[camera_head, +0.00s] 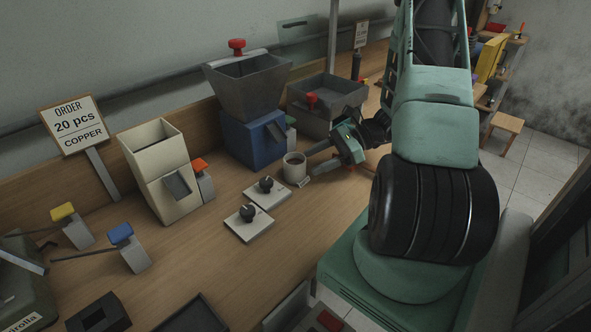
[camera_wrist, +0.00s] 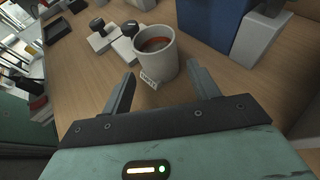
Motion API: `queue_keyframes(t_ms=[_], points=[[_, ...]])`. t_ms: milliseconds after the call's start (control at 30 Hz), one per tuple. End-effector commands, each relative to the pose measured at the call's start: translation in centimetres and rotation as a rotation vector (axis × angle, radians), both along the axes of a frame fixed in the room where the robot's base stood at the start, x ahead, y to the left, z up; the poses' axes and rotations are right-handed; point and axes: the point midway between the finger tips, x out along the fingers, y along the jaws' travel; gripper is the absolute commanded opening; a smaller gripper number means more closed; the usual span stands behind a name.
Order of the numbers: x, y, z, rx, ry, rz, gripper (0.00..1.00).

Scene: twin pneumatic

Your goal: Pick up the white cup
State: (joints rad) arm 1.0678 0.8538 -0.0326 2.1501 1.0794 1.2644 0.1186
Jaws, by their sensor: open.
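The white cup (camera_head: 294,166) stands upright on the wooden table, in front of the blue hopper machine. In the wrist view the white cup (camera_wrist: 156,54) has something reddish-brown inside and a small label (camera_wrist: 149,83) at its base on the near side. My gripper (camera_head: 313,161) is open, just right of the cup in the head view. In the wrist view my gripper (camera_wrist: 161,77) has its two fingers apart, with the cup just beyond and between their tips. I see no finger clearly touching the cup.
The blue hopper machine (camera_head: 251,140) stands close behind the cup. Two white plates with black knobs (camera_head: 248,222) (camera_head: 267,192) lie to its left and front. A cream dispenser (camera_head: 165,180) and an order sign (camera_head: 73,125) are further left. A grey bin (camera_head: 327,100) stands behind my gripper.

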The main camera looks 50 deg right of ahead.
Motion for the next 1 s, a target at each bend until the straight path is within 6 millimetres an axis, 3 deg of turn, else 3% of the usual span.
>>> queue_keyframes(t_ms=[267, 533, 867, 1000], points=[[1.1, 1.6, -0.7, 0.002, 0.001, 0.001, 0.60], [3.3, 4.6, -2.2, 0.002, 0.001, 0.002, 0.60], [3.8, 5.1, -2.7, -0.001, 0.000, -0.001, 0.60], [3.8, 5.1, -2.7, -0.001, 0.001, 0.000, 0.27]])
